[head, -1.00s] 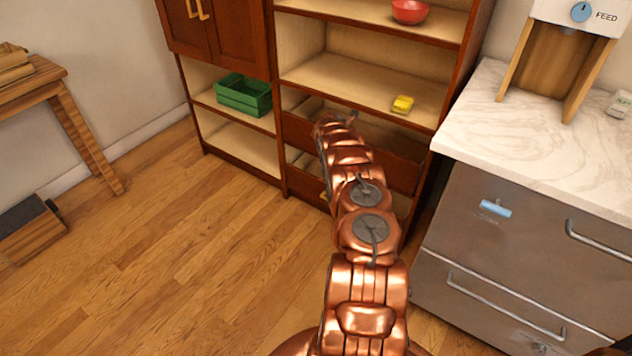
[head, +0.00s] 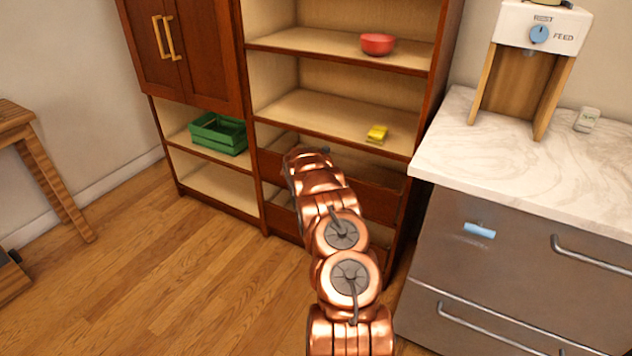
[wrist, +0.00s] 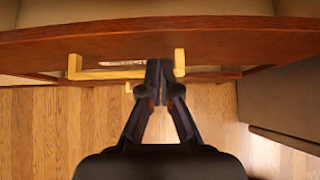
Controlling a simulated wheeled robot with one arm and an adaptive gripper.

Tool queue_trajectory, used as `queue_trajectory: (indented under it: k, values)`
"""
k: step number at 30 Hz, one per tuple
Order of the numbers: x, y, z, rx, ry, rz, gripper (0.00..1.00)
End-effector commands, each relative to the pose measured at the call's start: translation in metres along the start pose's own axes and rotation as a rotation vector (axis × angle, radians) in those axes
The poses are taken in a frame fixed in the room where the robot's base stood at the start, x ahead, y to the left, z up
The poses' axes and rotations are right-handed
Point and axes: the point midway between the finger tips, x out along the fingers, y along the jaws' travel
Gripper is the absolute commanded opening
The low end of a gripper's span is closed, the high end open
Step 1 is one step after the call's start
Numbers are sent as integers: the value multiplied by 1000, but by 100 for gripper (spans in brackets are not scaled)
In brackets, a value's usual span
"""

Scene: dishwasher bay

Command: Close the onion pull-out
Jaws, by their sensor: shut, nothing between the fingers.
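The dark red-brown wooden cabinet has stacked pull-out fronts at its lower right; an upper front (head: 372,186) shows partly behind my arm in the head view, with an open gap above it. In the wrist view, a wooden drawer front (wrist: 220,45) spans the picture, with a brass bar handle (wrist: 110,73) and a pale label behind it too small to read. I cannot tell which pull-out is the onion one. My gripper (wrist: 160,68) is shut and empty, its tips at the front near the handle's right end; contact is unclear. In the head view the gripper is hidden.
A green crate (head: 218,133), a yellow item (head: 377,134) and a red bowl (head: 378,44) sit on the cabinet shelves. A marble-topped counter with grey drawers (head: 500,270) stands close to the right of my arm. The wooden floor (head: 170,270) at left is open.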

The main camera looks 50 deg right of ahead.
Motion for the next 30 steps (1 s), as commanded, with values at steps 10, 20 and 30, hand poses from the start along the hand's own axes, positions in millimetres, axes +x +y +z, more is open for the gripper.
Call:
queue_trajectory:
  k: [10, 20, 30]
  values:
    - [-30, 0, -4, -2, 0, 0, 0]
    - [-66, 0, -5, -2, 2, 0, 0]
    - [-98, 0, -5, -2, 2, -1, 0]
